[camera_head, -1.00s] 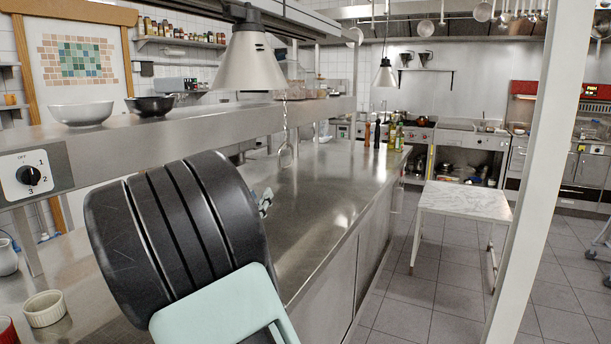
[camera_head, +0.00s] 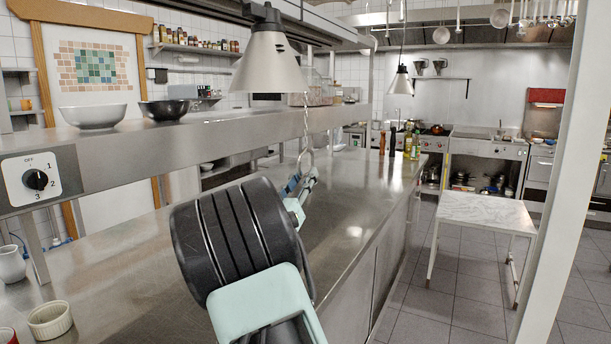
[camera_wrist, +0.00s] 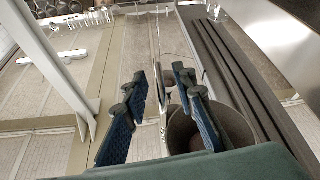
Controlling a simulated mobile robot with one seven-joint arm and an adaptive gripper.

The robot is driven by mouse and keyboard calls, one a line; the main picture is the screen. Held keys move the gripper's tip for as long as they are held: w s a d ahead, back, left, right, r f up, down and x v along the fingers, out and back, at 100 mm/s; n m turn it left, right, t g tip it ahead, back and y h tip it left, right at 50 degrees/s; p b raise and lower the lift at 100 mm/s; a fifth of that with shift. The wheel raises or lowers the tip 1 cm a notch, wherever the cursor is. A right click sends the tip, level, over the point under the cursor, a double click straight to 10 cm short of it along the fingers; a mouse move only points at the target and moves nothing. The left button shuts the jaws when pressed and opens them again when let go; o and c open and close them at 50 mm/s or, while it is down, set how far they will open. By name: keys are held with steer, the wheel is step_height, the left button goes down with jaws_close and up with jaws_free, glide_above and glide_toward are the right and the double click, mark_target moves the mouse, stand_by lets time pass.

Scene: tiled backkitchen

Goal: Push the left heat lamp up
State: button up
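The left heat lamp (camera_head: 270,65) is a pale metal cone hanging above the counter on the left. A thin chain with a ring handle (camera_head: 305,158) hangs from it. My gripper (camera_head: 300,186) is below the lamp, its fingertips close to the ring's lower part; contact cannot be told. In the wrist view, my gripper's (camera_wrist: 158,112) two blue-padded fingers are apart, with a thin upright metal line between them that looks like the pull. A dark rounded shape behind the right finger seems to be the lamp shade (camera_wrist: 232,124), partly hidden.
A second heat lamp (camera_head: 400,82) hangs farther back. A steel shelf (camera_head: 200,132) with two bowls runs along the left, above the steel counter (camera_head: 350,205). Bottles (camera_head: 407,142) stand at its far end. A white post (camera_head: 560,180) and a marble-topped table (camera_head: 485,212) are at right.

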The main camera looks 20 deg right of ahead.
steer(key=shift+w+d+r, duration=0.25)
steer(key=shift+w+d, duration=0.15)
steer(key=shift+d, duration=0.05)
jaws_close()
